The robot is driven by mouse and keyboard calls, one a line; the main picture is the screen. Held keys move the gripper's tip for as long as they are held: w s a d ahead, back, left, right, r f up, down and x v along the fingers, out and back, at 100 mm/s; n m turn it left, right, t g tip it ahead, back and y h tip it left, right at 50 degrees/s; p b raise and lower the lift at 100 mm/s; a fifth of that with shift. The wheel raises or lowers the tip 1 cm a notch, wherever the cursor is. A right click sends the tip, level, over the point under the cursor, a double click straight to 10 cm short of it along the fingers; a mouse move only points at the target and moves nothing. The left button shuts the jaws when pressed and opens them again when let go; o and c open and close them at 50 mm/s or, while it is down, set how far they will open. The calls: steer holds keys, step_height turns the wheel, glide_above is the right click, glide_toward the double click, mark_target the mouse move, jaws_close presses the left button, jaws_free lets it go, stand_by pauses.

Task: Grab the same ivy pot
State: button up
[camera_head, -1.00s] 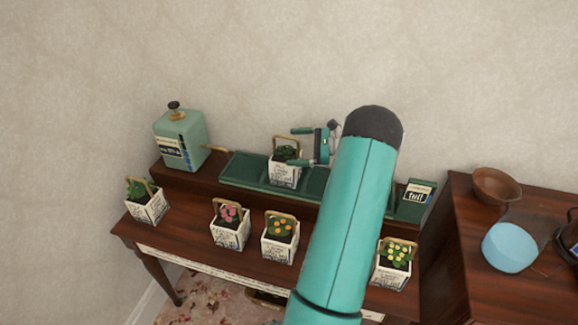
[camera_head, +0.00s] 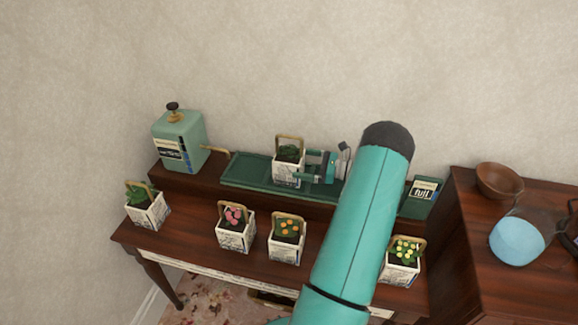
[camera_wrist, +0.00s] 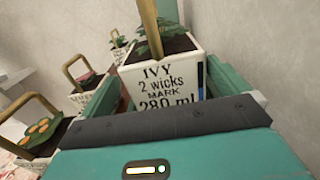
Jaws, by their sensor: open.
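The ivy pot (camera_head: 289,172) is a white square pot with a wooden hoop handle and dark green leaves. It stands upright on the green tray (camera_head: 245,172) on the raised back shelf. In the wrist view the pot (camera_wrist: 165,75) fills the middle, and its label reads "IVY 2 wicks MARK 280 ml". My gripper (camera_head: 308,167) is level with the pot at its right side, fingers pointing left. In the wrist view the open fingers of my gripper (camera_wrist: 172,92) lie on either side of the pot. Whether they touch it, I cannot tell.
Pots with pink (camera_head: 235,232), orange (camera_head: 286,240) and yellow (camera_head: 402,260) flowers stand on the lower shelf. Another green-leaved pot (camera_head: 147,207) is at the left end. A green canister (camera_head: 180,142) stands left of the tray. A "full" card (camera_head: 424,188) is at the tray's right end.

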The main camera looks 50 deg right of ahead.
mark_target(289, 159)
steer(key=shift+d+x, duration=0.1)
steer(key=shift+x, duration=1.25)
steer(key=shift+d+x, duration=0.15)
steer(key=shift+x, duration=1.25)
steer(key=shift+w+r, duration=0.1)
steer(key=shift+r, duration=0.05)
steer(key=c, duration=1.5)
